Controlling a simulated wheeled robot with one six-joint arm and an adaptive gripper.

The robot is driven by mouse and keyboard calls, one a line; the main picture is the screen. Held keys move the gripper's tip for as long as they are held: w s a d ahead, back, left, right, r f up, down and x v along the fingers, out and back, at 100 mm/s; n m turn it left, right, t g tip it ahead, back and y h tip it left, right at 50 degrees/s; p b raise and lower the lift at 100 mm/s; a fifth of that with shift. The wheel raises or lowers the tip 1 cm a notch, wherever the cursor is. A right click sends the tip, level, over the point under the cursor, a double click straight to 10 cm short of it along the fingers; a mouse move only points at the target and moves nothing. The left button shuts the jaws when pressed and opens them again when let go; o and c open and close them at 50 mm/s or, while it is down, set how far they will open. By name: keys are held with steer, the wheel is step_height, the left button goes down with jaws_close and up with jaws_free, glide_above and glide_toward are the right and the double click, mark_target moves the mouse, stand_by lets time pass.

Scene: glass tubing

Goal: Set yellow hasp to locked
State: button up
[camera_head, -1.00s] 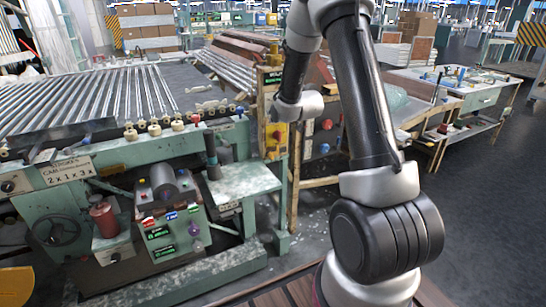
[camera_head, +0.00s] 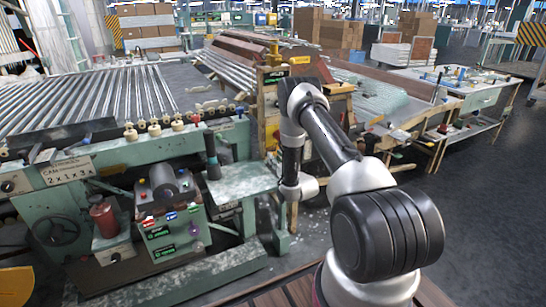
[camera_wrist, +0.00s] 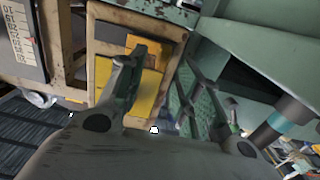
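A yellow panel-like part (camera_wrist: 146,102), which seems to be the yellow hasp or its mount, shows in the wrist view on a tan wooden frame. My gripper (camera_wrist: 165,62) is open and empty in the wrist view, with its two fingers spread apart. The left finger overlaps the yellow part in the picture, and I cannot tell whether they touch. The hasp's moving piece and its setting are not clear. In the head view my arm covers most of that wooden post, and my gripper's fingers are not visible there.
A green machine (camera_head: 105,165) with a roller bed (camera_head: 85,95) stands at the left, and its green side table (camera_head: 240,181) is close to my arm. A workbench (camera_head: 470,95) stands at the right. Open floor (camera_head: 480,190) lies at the right.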

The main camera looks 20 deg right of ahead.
mark_target(274, 149)
steer(key=shift+w, duration=1.5)
jaws_close()
steer(key=shift+d, duration=1.35)
jaws_free()
steer(key=shift+d, duration=0.1)
steer(key=shift+s, duration=0.1)
